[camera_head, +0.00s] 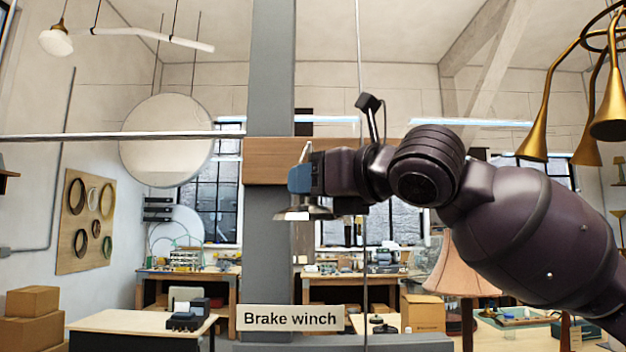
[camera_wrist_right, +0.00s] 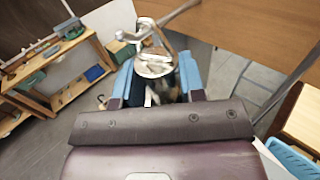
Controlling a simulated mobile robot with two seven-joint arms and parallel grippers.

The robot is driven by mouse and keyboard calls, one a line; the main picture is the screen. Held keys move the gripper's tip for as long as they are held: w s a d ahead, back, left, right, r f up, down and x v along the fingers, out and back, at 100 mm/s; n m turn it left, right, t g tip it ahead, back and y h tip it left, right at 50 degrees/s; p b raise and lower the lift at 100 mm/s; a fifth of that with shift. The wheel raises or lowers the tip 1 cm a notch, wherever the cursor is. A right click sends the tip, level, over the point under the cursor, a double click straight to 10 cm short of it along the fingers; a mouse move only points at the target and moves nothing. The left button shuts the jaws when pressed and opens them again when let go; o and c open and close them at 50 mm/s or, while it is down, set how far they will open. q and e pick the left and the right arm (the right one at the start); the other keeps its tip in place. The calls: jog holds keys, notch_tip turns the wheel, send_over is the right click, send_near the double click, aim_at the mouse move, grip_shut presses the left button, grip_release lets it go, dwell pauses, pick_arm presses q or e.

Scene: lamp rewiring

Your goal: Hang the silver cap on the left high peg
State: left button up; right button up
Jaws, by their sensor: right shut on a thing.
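My right gripper (camera_head: 299,178) comes in from the right in the head view, its blue fingertips in front of the wooden board (camera_head: 262,160) on the grey post. It is shut on the silver cap (camera_head: 304,213), whose shiny flared rim shows below the fingers. In the right wrist view the cap (camera_wrist_right: 155,66) sits between the blue fingers (camera_wrist_right: 156,82), with a thin loop above it. A silver metal peg (camera_wrist_right: 178,14) shows beside the loop, against the board (camera_wrist_right: 250,28). I cannot tell whether loop and peg touch. My left gripper is out of view.
A grey post (camera_head: 270,80) stands behind the gripper, with a "Brake winch" sign (camera_head: 290,318) low on it. A thin vertical cable (camera_head: 360,70) hangs nearby. Brass horn lamps (camera_head: 608,110) hang at the upper right. Workbenches (camera_head: 140,322) stand further back.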

jog(key=o, duration=1.1)
jog(key=shift+c, duration=0.2)
jog(key=b+v, duration=0.2)
jog(key=v, duration=0.8)
jog(key=shift+s+d, duration=0.25)
jog(key=shift+s, duration=0.1)
dwell(0.9)
